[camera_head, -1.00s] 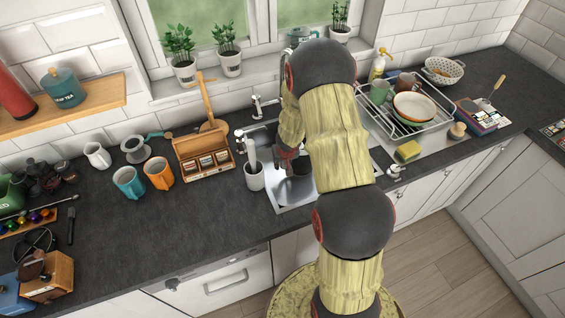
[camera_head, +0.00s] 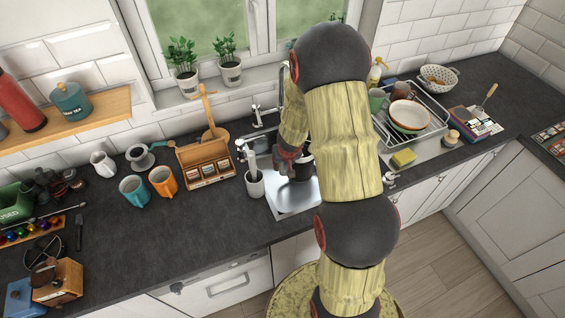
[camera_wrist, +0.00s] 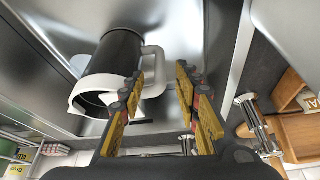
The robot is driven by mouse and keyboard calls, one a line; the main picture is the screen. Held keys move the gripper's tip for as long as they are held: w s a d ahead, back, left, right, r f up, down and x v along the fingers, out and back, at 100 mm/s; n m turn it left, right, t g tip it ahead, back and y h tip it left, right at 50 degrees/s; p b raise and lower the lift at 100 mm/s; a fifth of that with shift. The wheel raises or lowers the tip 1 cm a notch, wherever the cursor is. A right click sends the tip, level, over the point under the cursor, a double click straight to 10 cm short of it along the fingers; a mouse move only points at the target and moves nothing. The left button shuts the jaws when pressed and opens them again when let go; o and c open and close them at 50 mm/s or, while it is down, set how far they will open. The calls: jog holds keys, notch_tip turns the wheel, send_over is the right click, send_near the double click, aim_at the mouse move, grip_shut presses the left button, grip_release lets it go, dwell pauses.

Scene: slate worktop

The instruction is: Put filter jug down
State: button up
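The filter jug (camera_wrist: 118,62), dark-bodied with a white rim, spout and handle, is in the steel sink (camera_wrist: 205,30) in the wrist view. It appears tilted in that view, and I cannot tell whether its base rests on the sink floor. My gripper (camera_wrist: 163,82) is open, its two yellow-padded fingers apart on either side of the handle's line. The handle is near the fingertips; contact is not clear. In the head view my gripper (camera_head: 288,158) is low over the sink, and my arm hides much of the jug and sink.
A wooden tea box (camera_head: 205,165) and two mugs, orange (camera_head: 163,182) and teal (camera_head: 134,190), are farther left. A dish rack (camera_head: 425,125) and yellow sponge (camera_head: 403,158) are at right.

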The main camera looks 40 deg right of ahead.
jog(key=p+v, duration=0.1)
jog(key=v, duration=0.1)
jog(key=shift+s+a+r, duration=0.1)
jog(key=shift+r, duration=0.15)
dwell(0.5)
